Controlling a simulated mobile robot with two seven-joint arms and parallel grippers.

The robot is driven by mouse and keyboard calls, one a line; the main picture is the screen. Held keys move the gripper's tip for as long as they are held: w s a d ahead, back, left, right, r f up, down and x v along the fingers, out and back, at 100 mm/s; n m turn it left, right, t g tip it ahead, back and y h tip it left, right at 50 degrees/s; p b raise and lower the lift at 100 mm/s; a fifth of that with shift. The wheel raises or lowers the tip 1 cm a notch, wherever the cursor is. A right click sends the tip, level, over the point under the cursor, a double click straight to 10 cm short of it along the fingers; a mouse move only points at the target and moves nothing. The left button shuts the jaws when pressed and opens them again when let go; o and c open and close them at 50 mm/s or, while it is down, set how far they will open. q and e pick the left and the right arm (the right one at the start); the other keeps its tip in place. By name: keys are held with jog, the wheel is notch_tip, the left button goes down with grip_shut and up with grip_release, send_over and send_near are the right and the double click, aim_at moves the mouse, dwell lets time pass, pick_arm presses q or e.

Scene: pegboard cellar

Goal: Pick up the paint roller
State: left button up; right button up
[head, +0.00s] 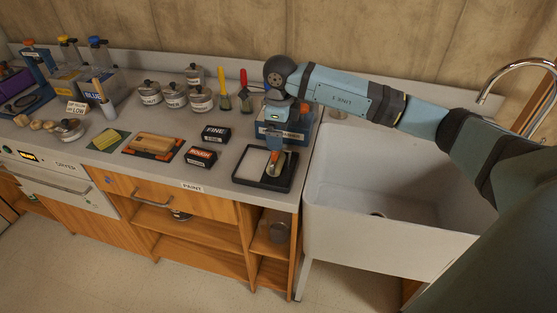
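The paint roller (275,163) shows small in the head view, with an orange part and a grey part. It is in the black paint tray (250,180), which has a pale inside and sits at the counter's front edge, left of the sink. My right gripper (274,142) comes down over the tray from above, its fingers right at the top of the roller. The fingers are small and blend with the blue things behind, so whether they are closed on the roller is unclear. My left gripper is not in view.
A white sink (350,215) with a curved tap (530,64) lies right of the tray. Boxes marked FINE (216,134) and ROUGH (201,156) stand to its left. A blue container (298,127) and upright brushes (244,95) stand behind. A wooden block (154,143) lies farther left.

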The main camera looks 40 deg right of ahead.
jog(key=f, duration=0.3)
jog(key=f+p, duration=0.1)
jog(key=f, duration=0.1)
jog(key=shift+a+f, duration=0.15)
jog(key=shift+a, duration=0.1)
jog(key=c, duration=1.3)
notch_tip(320, 180, up, 20)
jog(key=shift+r+b, duration=0.1)
jog(key=shift+b, duration=0.6)
jog(key=o, duration=0.6)
jog(key=shift+c, duration=0.9)
